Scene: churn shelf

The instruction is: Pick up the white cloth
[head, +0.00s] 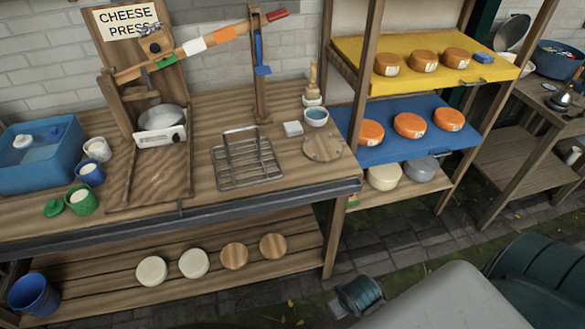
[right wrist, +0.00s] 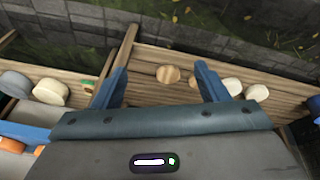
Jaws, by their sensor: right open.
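A small white folded square, which looks like the white cloth (head: 293,129), lies flat on the wooden worktop (head: 200,198). It is between the wire rack (head: 246,160) and a small blue-rimmed bowl (head: 316,116), just behind a round wooden board (head: 322,148). I cannot make out the cloth in the right wrist view. My right gripper (right wrist: 160,70) shows in that view with its two blue fingers wide apart and nothing between them.
A wooden cheese press (head: 150,70) stands at the back left, its lever reaching over the worktop. A blue tub (head: 20,170) and several small cups are at the left. A brush (head: 312,85) stands behind the bowl. Right of the worktop, shelves carry orange cheeses (head: 423,61).

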